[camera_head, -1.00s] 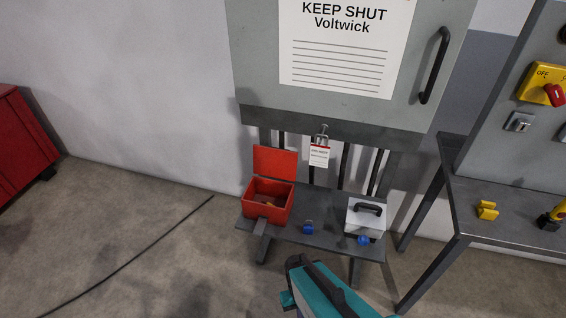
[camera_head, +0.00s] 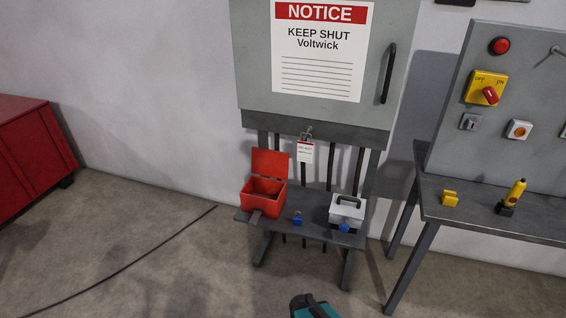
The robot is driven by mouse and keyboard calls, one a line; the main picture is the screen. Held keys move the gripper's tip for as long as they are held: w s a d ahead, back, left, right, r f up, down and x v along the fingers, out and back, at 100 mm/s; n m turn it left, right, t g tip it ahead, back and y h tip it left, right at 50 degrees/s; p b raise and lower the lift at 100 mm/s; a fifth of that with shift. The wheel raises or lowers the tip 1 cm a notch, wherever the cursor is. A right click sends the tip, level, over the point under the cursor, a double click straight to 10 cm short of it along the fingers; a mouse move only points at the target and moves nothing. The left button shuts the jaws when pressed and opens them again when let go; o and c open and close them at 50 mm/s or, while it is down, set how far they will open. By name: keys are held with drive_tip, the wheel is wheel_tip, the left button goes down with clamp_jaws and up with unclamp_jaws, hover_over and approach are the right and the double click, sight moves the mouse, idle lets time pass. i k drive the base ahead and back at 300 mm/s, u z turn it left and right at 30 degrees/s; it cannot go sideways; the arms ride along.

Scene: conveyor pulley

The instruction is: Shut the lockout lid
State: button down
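A red box (camera_head: 264,195) stands at the left end of a small grey bench (camera_head: 313,232). Its red lid (camera_head: 270,163) is raised, standing up at the back edge, so the box is open. I cannot make out what lies inside it. A teal and black part of my arm (camera_head: 314,307) shows at the bottom edge of the picture, in front of the bench and well apart from the box. The fingers of my gripper are not in view.
A blue padlock (camera_head: 297,219) and a grey case with a black handle (camera_head: 347,211) share the bench. A tag (camera_head: 305,151) hangs above. A switch panel (camera_head: 482,120) and table (camera_head: 490,227) stand right, a red cabinet (camera_head: 32,155) left. Floor in front is largely clear.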

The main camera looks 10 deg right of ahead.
sight(268, 163)
drive_tip(key=k, duration=0.55)
drive_tip(key=u, duration=0.45)
drive_tip(key=i, duration=0.7)
drive_tip(key=u, duration=1.05)
drive_tip(key=i, duration=1.5)
drive_tip(key=z, duration=0.4)
drive_tip(key=i, duration=0.95)
drive_tip(key=z, duration=0.45)
